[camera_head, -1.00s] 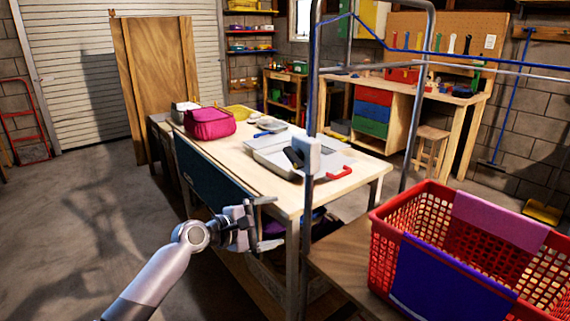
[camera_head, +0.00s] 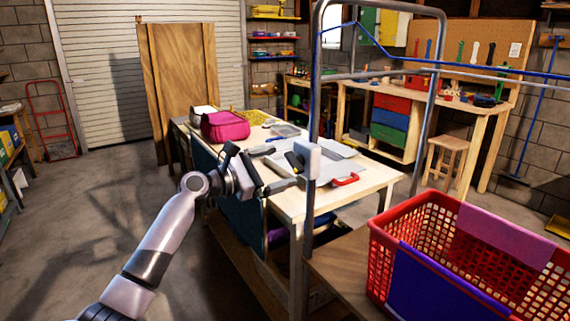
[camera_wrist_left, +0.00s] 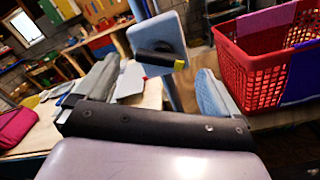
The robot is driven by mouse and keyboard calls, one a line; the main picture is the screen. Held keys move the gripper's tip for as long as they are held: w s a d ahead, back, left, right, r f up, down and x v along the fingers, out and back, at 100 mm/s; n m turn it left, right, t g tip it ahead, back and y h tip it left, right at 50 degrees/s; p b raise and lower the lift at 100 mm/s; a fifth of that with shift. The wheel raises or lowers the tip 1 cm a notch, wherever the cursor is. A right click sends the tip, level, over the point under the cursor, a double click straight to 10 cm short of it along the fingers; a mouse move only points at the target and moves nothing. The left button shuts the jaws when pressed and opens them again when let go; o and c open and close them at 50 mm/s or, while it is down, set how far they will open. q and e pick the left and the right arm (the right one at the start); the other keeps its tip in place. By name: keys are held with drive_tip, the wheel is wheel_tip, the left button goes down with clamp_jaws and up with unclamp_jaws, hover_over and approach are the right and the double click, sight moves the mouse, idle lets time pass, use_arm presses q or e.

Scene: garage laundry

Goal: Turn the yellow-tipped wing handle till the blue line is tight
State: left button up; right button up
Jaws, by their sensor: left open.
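The pale blue-grey box (camera_head: 308,158) is fixed to a grey metal post. In the left wrist view, its black wing handle (camera_wrist_left: 156,58) with a yellow tip (camera_wrist_left: 179,64) sticks out from the box (camera_wrist_left: 170,32) and lies nearly level. My left gripper (camera_head: 268,168) is open beside the box in the head view. In the wrist view, the handle shows between and beyond the two spread fingers (camera_wrist_left: 158,72), apparently untouched. The blue line (camera_head: 470,65) runs from the post frame to the right; how taut it is cannot be told. My right gripper is out of view.
A wooden worktable (camera_head: 290,208) with a magenta bag (camera_head: 225,126) and a grey tray stands behind the gripper. A red laundry basket (camera_head: 455,255) sits right of the post on a wooden surface. Open floor lies to the left.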

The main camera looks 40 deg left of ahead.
sight(290, 163)
use_arm(q)
drive_tip(key=shift+x, duration=1.5)
drive_tip(key=c, duration=1)
drive_tip(key=shift+c, duration=0.2)
